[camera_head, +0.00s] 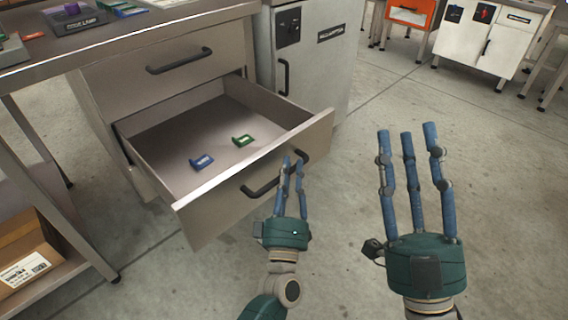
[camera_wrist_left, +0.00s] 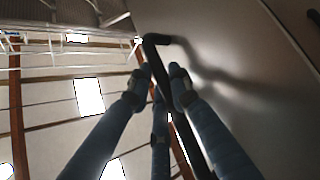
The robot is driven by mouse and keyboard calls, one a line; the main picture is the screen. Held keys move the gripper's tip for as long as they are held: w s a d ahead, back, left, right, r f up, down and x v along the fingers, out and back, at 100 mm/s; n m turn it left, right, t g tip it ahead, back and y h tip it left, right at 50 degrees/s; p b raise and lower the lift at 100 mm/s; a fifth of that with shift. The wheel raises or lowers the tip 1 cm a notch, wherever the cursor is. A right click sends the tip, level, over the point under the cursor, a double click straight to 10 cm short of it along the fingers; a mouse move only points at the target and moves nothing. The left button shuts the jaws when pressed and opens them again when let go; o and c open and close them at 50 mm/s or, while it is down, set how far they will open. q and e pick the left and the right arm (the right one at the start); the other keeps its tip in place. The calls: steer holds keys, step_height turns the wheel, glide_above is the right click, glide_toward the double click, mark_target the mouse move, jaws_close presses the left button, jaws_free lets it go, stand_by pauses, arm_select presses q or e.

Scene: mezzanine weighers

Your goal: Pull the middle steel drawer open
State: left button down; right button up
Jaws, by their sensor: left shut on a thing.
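The middle steel drawer (camera_head: 225,203) stands pulled out of its cabinet, and its inside shows from above. A blue tag-like piece (camera_head: 202,162) and a green one (camera_head: 243,141) lie on its floor. My left gripper (camera_head: 292,164) is at the right part of the drawer's dark bar handle (camera_head: 258,190), shut on it. In the left wrist view the blue fingers (camera_wrist_left: 160,85) close around the dark handle (camera_wrist_left: 151,48), beside the drawer's front face (camera_wrist_left: 235,75). My right gripper (camera_head: 408,135) is open and empty, fingers spread, over the floor to the right.
A closed upper drawer (camera_head: 165,75) with its own handle sits above the open one. A grey cabinet (camera_head: 335,60) stands close on the right. A cardboard box (camera_head: 28,250) lies on the lower shelf at left. The floor (camera_head: 500,190) at right is clear.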

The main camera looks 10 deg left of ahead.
arm_select(q)
steer(key=shift+s+f, duration=0.1)
steer(key=c, duration=1.8)
jaws_free()
steer(key=shift+c, duration=0.2)
steer(key=v, duration=1.2)
steer(key=shift+a, duration=0.1)
